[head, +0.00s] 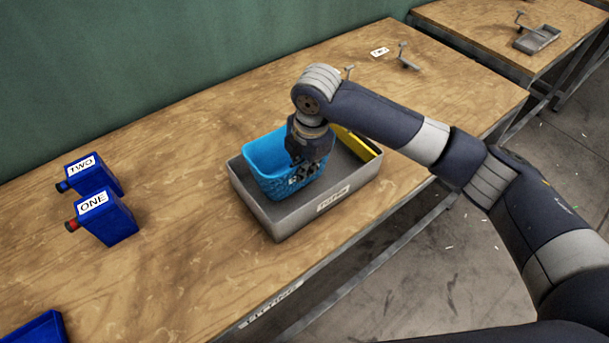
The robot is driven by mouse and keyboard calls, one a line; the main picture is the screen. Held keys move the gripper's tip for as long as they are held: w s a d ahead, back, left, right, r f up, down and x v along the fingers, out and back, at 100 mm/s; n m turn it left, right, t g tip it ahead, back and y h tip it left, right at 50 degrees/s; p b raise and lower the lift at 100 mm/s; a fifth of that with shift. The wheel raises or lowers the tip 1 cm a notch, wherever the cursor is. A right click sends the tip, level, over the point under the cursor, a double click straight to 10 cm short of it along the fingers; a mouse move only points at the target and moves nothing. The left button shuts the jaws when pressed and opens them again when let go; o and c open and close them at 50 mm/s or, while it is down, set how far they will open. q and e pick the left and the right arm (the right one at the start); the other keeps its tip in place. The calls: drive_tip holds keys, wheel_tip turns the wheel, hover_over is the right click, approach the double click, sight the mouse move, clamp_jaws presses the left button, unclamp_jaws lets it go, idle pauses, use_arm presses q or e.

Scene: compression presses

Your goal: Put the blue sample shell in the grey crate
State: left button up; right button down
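The blue sample shell (262,160) is an open, basket-like blue shell. It stands within the left part of the grey crate (290,222), with its rim above the crate's wall. I cannot tell whether its underside rests on the crate floor. My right gripper (302,174) points down at the shell's right side, with its dark fingers against or just in front of the shell wall. The fingers overlap the shell, so whether they are closed on it is unclear. My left gripper is out of view.
A yellow piece (357,145) lies in the crate's right part. Two blue boxes labelled ONE (108,221) and TWO (98,178) stand at the left. A blue tray (38,330) is at the lower left. Small metal fittings (407,60) stand at the back. The wooden table between is clear.

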wheel_tip(320, 180, down, 4)
drive_tip(key=shift+r+p, duration=0.2)
drive_tip(key=shift+p, duration=0.15)
drive_tip(key=shift+f, duration=0.1)
drive_tip(key=c, duration=1.8)
unclamp_jaws()
wheel_tip(320, 180, up, 12)
drive_tip(key=s+d+b, duration=0.1)
drive_tip(key=shift+s+b, duration=0.2)
drive_tip(key=shift+b, duration=0.15)
